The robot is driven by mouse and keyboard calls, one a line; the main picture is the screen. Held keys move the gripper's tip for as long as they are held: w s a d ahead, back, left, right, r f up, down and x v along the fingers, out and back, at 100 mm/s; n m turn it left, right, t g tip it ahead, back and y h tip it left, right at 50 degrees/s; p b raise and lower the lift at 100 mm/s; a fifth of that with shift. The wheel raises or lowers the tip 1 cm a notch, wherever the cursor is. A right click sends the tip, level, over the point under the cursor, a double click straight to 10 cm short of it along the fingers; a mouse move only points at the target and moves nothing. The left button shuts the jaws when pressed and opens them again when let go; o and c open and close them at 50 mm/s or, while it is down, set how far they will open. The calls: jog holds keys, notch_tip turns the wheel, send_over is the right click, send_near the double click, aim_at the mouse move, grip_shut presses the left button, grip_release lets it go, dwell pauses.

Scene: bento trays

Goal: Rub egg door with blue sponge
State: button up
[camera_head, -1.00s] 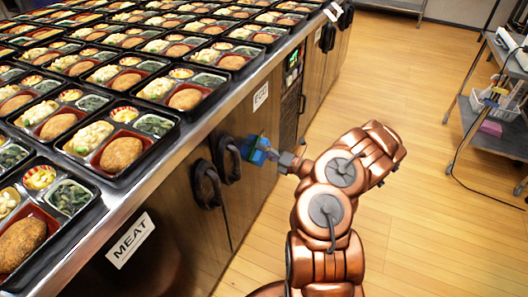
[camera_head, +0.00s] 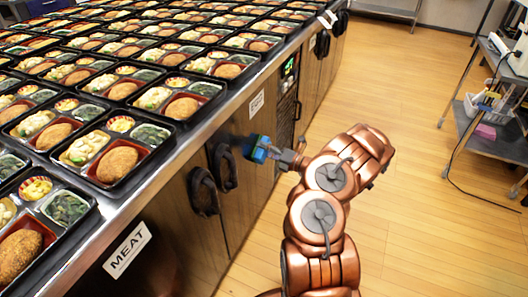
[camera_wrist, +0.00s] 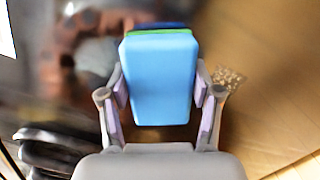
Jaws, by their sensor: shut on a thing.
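The blue sponge (camera_head: 258,149) is held at the end of my arm, in front of the counter's door panels. In the wrist view the sponge (camera_wrist: 160,80) is a light blue block with a green band and a darker blue far end. My gripper (camera_head: 277,155) is shut on it, with a finger on each side in the wrist view. The door (camera_head: 246,185) near the sponge has a small white label (camera_head: 257,103) above it, too small to read surely. I cannot tell whether the sponge touches the door.
Two dark handles, left (camera_head: 203,191) and right (camera_head: 223,167), stick out left of the sponge. A MEAT label (camera_head: 127,250) marks the nearer door. Bento trays (camera_head: 118,165) cover the countertop. A metal cart (camera_head: 492,140) stands at right; the wooden floor between is clear.

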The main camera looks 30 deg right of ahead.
aim_at(271, 144)
jog(key=shift+w+d+b, duration=0.2)
jog(key=shift+w+d, duration=0.3)
jog(key=shift+d, duration=0.25)
jog(key=shift+w+d+b, duration=0.2)
jog(key=shift+w+d, duration=0.25)
jog(key=shift+d, duration=0.25)
jog(key=shift+r, duration=0.1)
jog(key=shift+d+p+v, duration=0.2)
jog(key=shift+p+v, duration=1.1)
jog(key=shift+v, duration=1.7)
jog(key=shift+d+p+v, duration=0.2)
jog(key=shift+p+v, duration=0.3)
jog(key=shift+v, duration=0.95)
jog(key=shift+w, duration=0.1)
